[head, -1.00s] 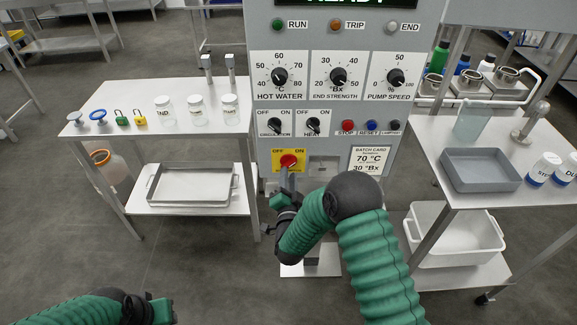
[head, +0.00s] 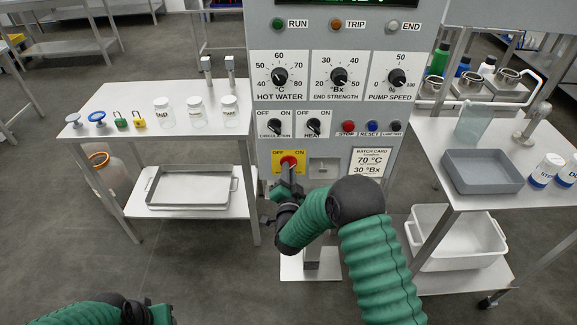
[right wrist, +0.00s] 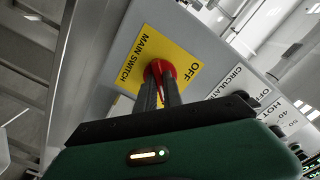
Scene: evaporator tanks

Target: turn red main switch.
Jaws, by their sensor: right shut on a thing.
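The red main switch (head: 289,161) sits on a yellow plate (head: 277,168) marked OFF and ON, low on the left of the grey panel. It also shows in the right wrist view (right wrist: 159,69), where the plate reads MAIN SWITCH and OFF. My right gripper (head: 287,174) is at the switch from below and in front. In the right wrist view its two fingers (right wrist: 159,86) are shut on the red handle, one on each side. The fingers cover part of the knob, so its exact angle is hard to tell. My left gripper (head: 160,311) is low at the bottom left, away from the panel; its jaws are unclear.
Black CIRCULATION (head: 274,126) and HEAT (head: 313,126) knobs are just above the plate. A batch card (head: 370,162) is to the right. A left table (head: 150,92) holds jars and padlocks; a right table (head: 441,128) holds a grey tray (head: 482,171).

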